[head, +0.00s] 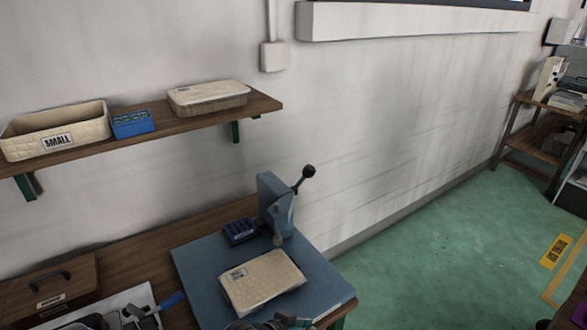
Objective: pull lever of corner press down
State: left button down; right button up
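The corner press (272,207) is a blue-grey upright block at the back of a blue work board. Its lever (301,181) slants up to the right and ends in a black ball knob (308,171). A cream tray panel (262,281) with a small label lies flat on the board in front of the press. The press's lower part meets the board close to the panel's back edge. A dark mechanical part, perhaps my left gripper (272,323), shows at the bottom edge, below the panel and well away from the lever. Its fingers are cut off. No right gripper is clearly visible.
The blue board (200,270) lies on a wooden bench with a small dark-blue box (239,231) beside the press. A wall shelf (160,134) holds cream trays and a blue box. A wooden box (50,287) stands left. The space right of the lever is clear.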

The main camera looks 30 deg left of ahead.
pick_arm(q)
jog(key=w+a+r+n+t, duration=0.65)
jog(key=w+r, duration=0.35)
jog(key=w, duration=0.2)
jog(key=w+a+r+n+t+y, duration=0.1)
jog(key=a+r+n+y, duration=0.2)
jog(key=a, duration=0.1)
jog(key=w+a+r+n+t+y, duration=0.1)
jog(key=a+r+n+t+y, duration=0.1)
jog(key=a+r+n+y, duration=0.1)
jog(key=w+a+r+n+t+y, duration=0.2)
jog(key=a+r+n+y, duration=0.1)
jog(key=a, duration=0.4)
jog(key=shift+a+r+n, duration=0.15)
jog(key=shift+r+n, duration=0.3)
jog(key=shift+r, duration=0.2)
jog(key=shift+a+r, duration=0.1)
jog(key=shift+r, duration=0.05)
